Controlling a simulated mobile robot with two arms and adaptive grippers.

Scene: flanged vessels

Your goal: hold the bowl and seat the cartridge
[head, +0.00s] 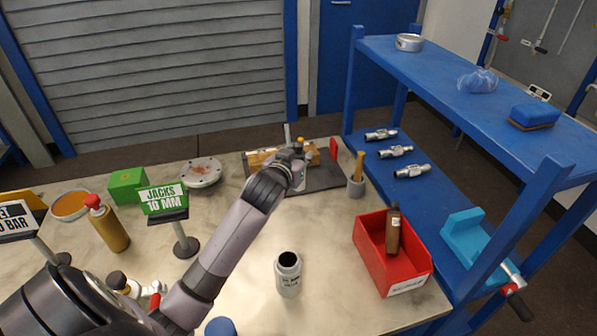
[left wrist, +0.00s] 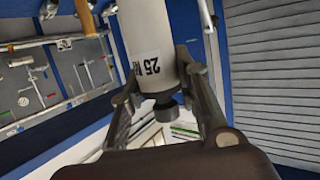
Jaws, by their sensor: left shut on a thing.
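My left gripper (head: 292,163) is shut on a pale cylinder (left wrist: 140,35) with a label that begins "25 M" and a dark knob-like end. In the head view my arm and gripper hide most of it, above or beside a dark board (head: 322,177) at the back of the table. A pale cylindrical container (head: 288,279) with a dark round opening on top and a small printed label stands upright at the table's front middle. I cannot tell which cylinder is the bowl and which is the cartridge. My right gripper is not in view.
A grey pot with a wooden-handled tool (head: 356,187) stands right of the board. A red bin (head: 372,268) holds a brown bottle. A flanged disc (head: 201,173), green box (head: 127,187), sign (head: 163,199) and tan bottle (head: 113,236) stand left.

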